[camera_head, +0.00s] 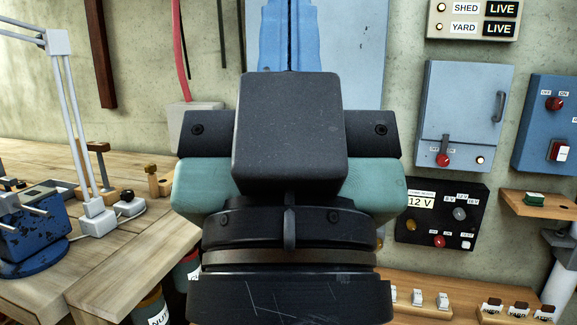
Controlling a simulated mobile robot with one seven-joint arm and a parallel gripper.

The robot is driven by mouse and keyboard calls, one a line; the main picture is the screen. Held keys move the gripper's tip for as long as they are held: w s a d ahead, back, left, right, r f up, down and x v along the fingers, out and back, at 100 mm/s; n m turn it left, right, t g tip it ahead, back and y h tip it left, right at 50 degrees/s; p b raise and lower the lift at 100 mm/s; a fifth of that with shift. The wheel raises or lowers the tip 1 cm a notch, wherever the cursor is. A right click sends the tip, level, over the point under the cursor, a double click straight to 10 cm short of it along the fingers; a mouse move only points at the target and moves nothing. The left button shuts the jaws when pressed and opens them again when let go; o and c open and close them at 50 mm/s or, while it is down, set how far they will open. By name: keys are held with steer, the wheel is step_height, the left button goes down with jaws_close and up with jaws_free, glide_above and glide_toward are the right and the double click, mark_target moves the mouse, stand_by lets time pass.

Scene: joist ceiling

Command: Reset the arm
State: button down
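My gripper (290,190) and wrist fill the middle of the head view, very close to the camera. I see a dark block, black side brackets with bolts, teal sides and black rings below. No fingertips show, so I cannot tell whether it is open or shut, or whether it holds anything.
A wooden bench (130,235) at left carries a blue vise (35,230) and a white lamp (97,215). At right, a grey switch box (455,115), a blue box (552,125) and a black 12 V panel (440,215) are on the wall. A wooden shelf (540,205) juts out there.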

step_height(320, 180, up, 21)
steer(key=p, duration=1.8)
steer(key=shift+p, duration=0.4)
steer(key=shift+a, duration=0.1)
